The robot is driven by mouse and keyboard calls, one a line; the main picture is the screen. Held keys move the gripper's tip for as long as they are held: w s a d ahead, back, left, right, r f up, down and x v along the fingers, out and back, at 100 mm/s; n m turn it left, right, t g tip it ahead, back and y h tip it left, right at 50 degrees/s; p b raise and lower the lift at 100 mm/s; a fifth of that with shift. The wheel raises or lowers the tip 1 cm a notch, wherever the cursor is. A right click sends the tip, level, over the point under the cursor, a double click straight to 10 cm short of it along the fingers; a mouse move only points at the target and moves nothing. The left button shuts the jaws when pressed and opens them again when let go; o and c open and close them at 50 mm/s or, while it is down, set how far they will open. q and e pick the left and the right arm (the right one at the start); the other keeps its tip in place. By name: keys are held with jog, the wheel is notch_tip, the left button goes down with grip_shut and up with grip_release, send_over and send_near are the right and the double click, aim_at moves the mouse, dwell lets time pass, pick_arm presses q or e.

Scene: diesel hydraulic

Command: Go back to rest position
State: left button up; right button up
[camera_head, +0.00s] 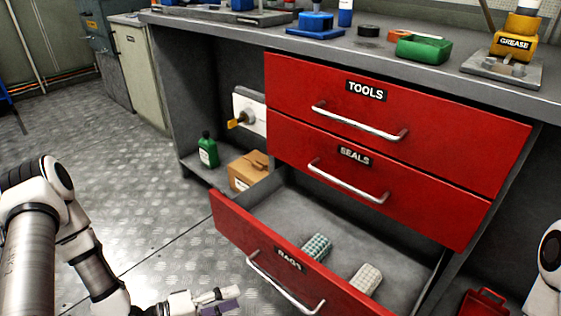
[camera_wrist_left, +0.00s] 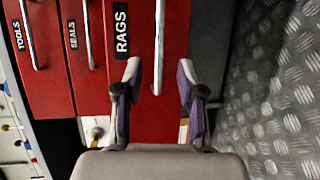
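My left gripper (camera_head: 222,299) is low at the bottom of the head view, just left of the open RAGS drawer's front. The RAGS drawer handle (camera_wrist_left: 158,45) lies beyond the fingertips; I cannot tell the exact gap. The RAGS drawer (camera_head: 225,217) is pulled out and holds two rolled rags, one green checked (camera_head: 316,247) and one pale (camera_head: 366,279). Only a white piece of my right arm (camera_head: 548,265) shows at the right edge; its gripper is out of view.
The TOOLS drawer (camera_head: 440,130) and SEALS drawer (camera_head: 420,205) are closed above. A green bottle (camera_head: 208,150) and cardboard box (camera_head: 246,172) sit on the low shelf. A red container (camera_head: 483,303) is at lower right. The metal floor (camera_head: 130,190) at left is clear.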

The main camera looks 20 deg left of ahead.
pick_arm(q)
jog(key=s+d+f+m+g+y, duration=0.3)
jog(key=d+f+m+g, duration=0.2)
jog(key=d+f+g, duration=0.4)
jog(key=s+a+f+m+g+y, duration=0.2)
jog(key=s+a+f+m+y, duration=0.25)
jog(key=s+a+y, duration=0.35)
notch_tip(320, 180, up, 34)
jog(key=p, duration=3.4)
jog(key=shift+s+r+g+p, duration=0.25)
jog(key=shift+s+g+p, duration=0.1)
jog(key=shift+g+p, duration=0.05)
